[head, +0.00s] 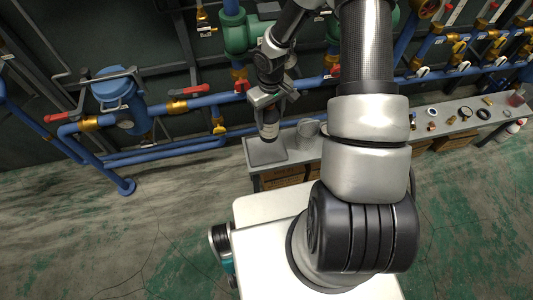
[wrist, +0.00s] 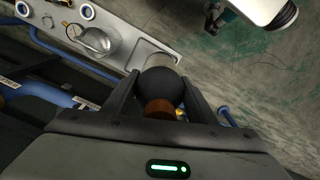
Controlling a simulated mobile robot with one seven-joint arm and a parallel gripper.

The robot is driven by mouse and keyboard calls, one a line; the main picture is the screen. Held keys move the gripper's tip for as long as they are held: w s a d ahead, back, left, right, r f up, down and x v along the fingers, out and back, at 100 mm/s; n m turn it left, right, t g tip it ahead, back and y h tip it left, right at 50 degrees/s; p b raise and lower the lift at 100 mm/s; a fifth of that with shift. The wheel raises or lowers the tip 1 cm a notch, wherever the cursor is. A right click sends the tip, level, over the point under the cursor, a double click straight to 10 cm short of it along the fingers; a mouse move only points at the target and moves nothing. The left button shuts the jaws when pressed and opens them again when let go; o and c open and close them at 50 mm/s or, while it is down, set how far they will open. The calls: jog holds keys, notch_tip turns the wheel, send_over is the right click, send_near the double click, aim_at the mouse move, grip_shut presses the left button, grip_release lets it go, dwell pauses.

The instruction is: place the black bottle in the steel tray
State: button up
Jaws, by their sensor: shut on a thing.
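The black bottle (head: 270,127) is upright in my gripper (head: 267,98), over or at the far edge of the steel tray (head: 265,152). The tray sits at the left end of the bench. I cannot tell whether the bottle's base touches the tray. In the wrist view my gripper (wrist: 162,104) has its two fingers on either side of the bottle (wrist: 161,84), with a brown cap (wrist: 158,108) towards me. The bottle's lower part and the tray are largely hidden there.
A clear glass container (head: 308,130) stands on the bench right of the tray. Several small parts lie on the bench's right end (head: 455,117), beyond my arm. Blue pipes (head: 200,103) with red-handled valves run behind the bench. Open floor lies at left.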

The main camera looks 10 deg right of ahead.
jog(key=w+f+n+b, duration=0.2)
jog(key=w+f+b, duration=0.1)
jog(key=f, duration=0.7)
jog(key=w+f+n+b, duration=0.2)
jog(key=f+b, duration=0.4)
jog(key=f, duration=0.5)
jog(key=shift+w+d+f+n, duration=0.2)
jog(key=shift+w+n, duration=0.2)
jog(key=shift+w, duration=0.45)
jog(key=shift+r, duration=0.1)
jog(key=o, duration=1)
jog(key=shift+f, duration=0.25)
jog(key=o, duration=0.5)
jog(key=shift+c, duration=0.2)
jog(key=shift+r, duration=0.15)
